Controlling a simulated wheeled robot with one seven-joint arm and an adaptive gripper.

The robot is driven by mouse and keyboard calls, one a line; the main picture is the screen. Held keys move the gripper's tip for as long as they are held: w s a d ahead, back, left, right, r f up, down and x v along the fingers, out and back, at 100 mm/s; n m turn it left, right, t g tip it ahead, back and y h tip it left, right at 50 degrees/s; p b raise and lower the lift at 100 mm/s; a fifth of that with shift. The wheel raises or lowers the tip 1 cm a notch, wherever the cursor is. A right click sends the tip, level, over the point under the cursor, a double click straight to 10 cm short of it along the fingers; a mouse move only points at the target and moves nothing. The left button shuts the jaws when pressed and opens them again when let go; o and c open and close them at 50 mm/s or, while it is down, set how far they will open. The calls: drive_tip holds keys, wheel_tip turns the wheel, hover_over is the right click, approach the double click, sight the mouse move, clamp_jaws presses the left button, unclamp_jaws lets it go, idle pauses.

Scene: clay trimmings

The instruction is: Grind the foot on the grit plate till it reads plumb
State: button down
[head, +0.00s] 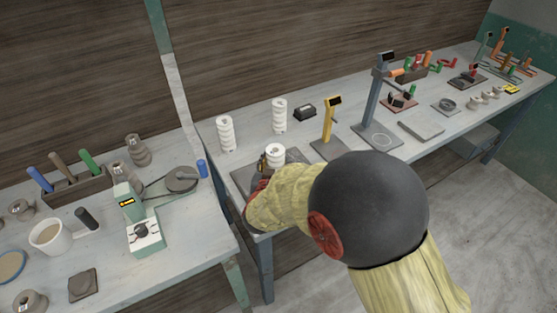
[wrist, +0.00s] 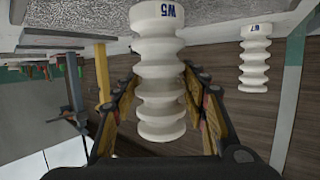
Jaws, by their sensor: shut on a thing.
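A white ribbed insulator marked W5 (wrist: 160,75) stands between my gripper's fingers (wrist: 160,105) in the wrist view, which is upside down. My gripper (head: 268,165) is shut on it over the dark grit plate (head: 241,172) at the near left corner of the right bench. The insulator's top (head: 275,150) shows above the fingers in the head view. Its foot is at the top edge of the wrist view, beside the speckled plate surface (wrist: 75,17); I cannot tell whether it touches. A yellow gauge post (head: 328,122) with a small dark display stands right of the plate. Its reading is not legible.
Two more white ribbed insulators stand behind, one at left (head: 225,134) and one further right (head: 279,116). A black box (head: 304,110) lies beside them. A tall grey stand (head: 380,100) is further right. A gap separates the left bench (head: 190,245), crowded with tools.

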drive_tip(key=shift+s+a+f+p, duration=0.15)
drive_tip(key=shift+s+a+p, duration=0.35)
drive_tip(key=shift+s+a, duration=0.45)
drive_tip(key=shift+s+a+p, duration=0.3)
drive_tip(key=shift+s+a, duration=0.05)
drive_tip(key=shift+a, duration=0.3)
drive_tip(key=shift+s+a+p, duration=0.3)
drive_tip(key=shift+a, duration=0.3)
drive_tip(key=shift+w+r+p, duration=0.1)
drive_tip(key=shift+r+p, duration=2.1)
drive_tip(key=shift+r, duration=0.55)
